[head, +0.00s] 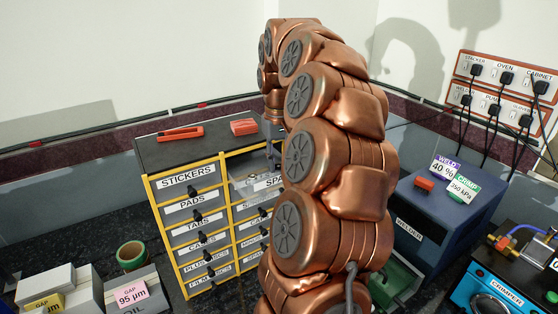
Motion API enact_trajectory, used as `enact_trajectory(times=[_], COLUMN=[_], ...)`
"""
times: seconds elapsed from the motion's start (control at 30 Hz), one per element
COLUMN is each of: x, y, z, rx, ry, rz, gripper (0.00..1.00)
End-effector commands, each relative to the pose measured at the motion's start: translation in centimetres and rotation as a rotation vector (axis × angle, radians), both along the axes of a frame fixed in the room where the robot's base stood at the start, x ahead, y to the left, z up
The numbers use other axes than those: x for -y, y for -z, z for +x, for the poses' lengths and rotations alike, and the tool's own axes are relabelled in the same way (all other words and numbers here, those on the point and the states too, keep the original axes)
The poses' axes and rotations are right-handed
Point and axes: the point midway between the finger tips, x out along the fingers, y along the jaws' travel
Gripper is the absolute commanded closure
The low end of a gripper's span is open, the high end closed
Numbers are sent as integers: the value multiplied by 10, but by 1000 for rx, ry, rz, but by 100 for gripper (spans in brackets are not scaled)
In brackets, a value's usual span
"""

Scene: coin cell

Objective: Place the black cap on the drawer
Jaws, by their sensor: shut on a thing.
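The drawer cabinet (188,153) is grey with yellow edges, a dark top and labelled drawers with black knobs, left of my arm. Its upper right drawer, labelled SPA with the rest hidden, looks pulled out (243,190), with pale things in it that are too small to tell. My gripper (274,154) is mostly hidden behind my copper arm, by the cabinet's top right edge above that drawer. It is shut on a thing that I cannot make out. I cannot pick out the black cap.
A red tool (180,133) and a red block (244,127) lie on the cabinet top. Boxes (132,293) and a green tape roll (131,254) are at lower left. The blue welder (428,222) and the crimper (500,290) stand to the right.

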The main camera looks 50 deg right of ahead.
Motion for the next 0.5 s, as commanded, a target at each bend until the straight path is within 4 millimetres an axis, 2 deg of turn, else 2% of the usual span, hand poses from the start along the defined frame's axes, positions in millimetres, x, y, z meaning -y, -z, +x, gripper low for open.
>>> enact_trajectory(times=[0.07, 0.1, 0.3, 0.5], x=[0, 0, 0, 0], y=[4, 2, 2, 2], z=[0, 0, 0, 0], rx=[0, -1, -1, -1], ry=[0, 0, 0, 0], rz=[0, 0, 0, 0], gripper=[84, 69, 48, 48])
